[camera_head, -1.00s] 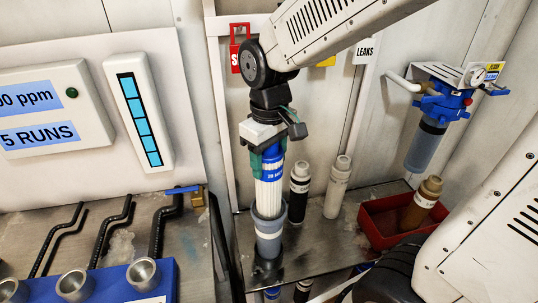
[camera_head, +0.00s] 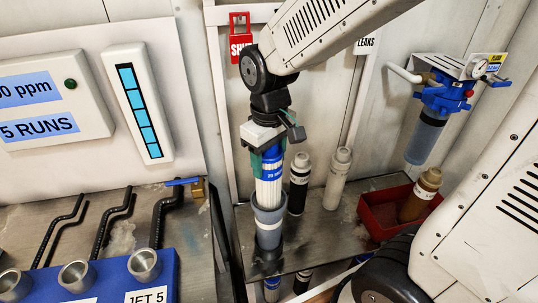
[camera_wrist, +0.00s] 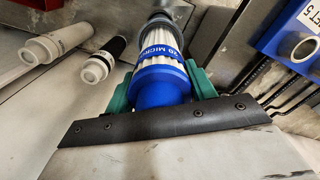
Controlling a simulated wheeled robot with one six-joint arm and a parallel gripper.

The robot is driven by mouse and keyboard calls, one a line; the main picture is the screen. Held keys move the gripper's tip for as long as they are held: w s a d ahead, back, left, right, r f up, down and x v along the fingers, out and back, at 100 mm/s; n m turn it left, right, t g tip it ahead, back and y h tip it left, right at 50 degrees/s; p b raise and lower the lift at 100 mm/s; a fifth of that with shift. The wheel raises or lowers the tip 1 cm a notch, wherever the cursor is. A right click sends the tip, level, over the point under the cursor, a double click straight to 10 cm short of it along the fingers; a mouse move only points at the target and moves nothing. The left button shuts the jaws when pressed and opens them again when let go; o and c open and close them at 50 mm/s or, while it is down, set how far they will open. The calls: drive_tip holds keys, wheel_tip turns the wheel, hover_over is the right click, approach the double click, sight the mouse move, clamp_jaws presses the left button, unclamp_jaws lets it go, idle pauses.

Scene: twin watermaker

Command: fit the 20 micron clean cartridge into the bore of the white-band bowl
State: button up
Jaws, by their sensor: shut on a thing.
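The 20 micron cartridge (camera_head: 268,188) is white and pleated with a blue band. My gripper (camera_head: 268,160) is shut on its blue upper end; the green fingers also show in the wrist view (camera_wrist: 158,92), on both sides of the blue cap. The white-band bowl (camera_head: 269,228), grey with a white stripe, stands upright on the metal bench. The cartridge is upright above the bowl with its lower end inside the bowl's mouth. How deep the lower end sits is hidden by the bowl wall.
A black cartridge (camera_head: 298,188) and a white cartridge (camera_head: 337,180) stand just right of the bowl. A red bin (camera_head: 377,218) holds a brown cartridge (camera_head: 420,195). A blue filter housing (camera_head: 440,98) hangs on the wall. A blue jet block (camera_head: 110,278) is at left.

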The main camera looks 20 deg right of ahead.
sight(269, 189)
drive_tip(key=shift+f, duration=5.1)
